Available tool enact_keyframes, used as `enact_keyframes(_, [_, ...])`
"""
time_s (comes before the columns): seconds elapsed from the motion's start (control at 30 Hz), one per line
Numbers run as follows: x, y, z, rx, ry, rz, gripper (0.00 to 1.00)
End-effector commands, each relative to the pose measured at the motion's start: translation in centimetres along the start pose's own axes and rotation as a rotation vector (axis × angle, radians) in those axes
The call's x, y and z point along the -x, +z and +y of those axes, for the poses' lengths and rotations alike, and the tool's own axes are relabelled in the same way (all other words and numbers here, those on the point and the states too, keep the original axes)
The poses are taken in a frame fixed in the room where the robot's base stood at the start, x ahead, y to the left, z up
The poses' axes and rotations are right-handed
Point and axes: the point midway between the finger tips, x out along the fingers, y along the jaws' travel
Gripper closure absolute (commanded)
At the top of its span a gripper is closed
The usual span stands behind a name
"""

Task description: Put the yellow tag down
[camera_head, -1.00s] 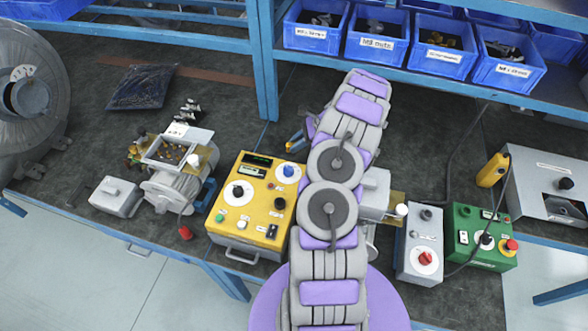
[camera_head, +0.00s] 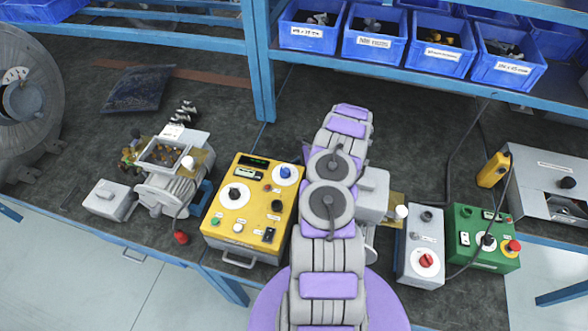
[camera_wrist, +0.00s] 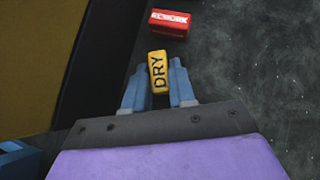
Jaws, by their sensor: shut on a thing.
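The yellow tag (camera_wrist: 158,78), marked DRY, sits between the two blue-grey fingers of my gripper (camera_wrist: 157,68) in the wrist view. My gripper is shut on it. A dark bench surface lies beneath; I cannot tell whether the tag touches it. A red tag (camera_wrist: 169,22), marked REWORK, lies on the bench just beyond the yellow one. In the head view, my arm hides the gripper and both tags.
A yellow control box (camera_head: 242,211) stands left of my arm, and a small motor (camera_head: 167,188) stands farther left. A grey box (camera_head: 420,258) and a green box (camera_head: 482,238) stand to the right. Blue bins (camera_head: 373,42) line the shelf behind.

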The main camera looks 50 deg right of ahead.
Motion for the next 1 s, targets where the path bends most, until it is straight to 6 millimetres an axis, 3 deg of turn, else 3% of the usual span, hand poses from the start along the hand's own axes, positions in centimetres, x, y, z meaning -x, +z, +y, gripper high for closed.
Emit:
enact_keyframes(0.3, [-0.3,-0.1,0.1,0.001,0.0,0.003,1.0])
enact_keyframes(0.33, [-0.3,-0.1,0.1,0.001,0.0,0.003,0.74])
enact_keyframes(0.6, [-0.2,-0.2,-0.1,0.0,0.0,0.001,0.5])
enact_keyframes(0.87, [0.0,0.0,0.1,0.0,-0.001,0.002,0.5])
enact_keyframes(1.0, [1.2,0.2,0.0,0.002,-0.003,0.002,0.5])
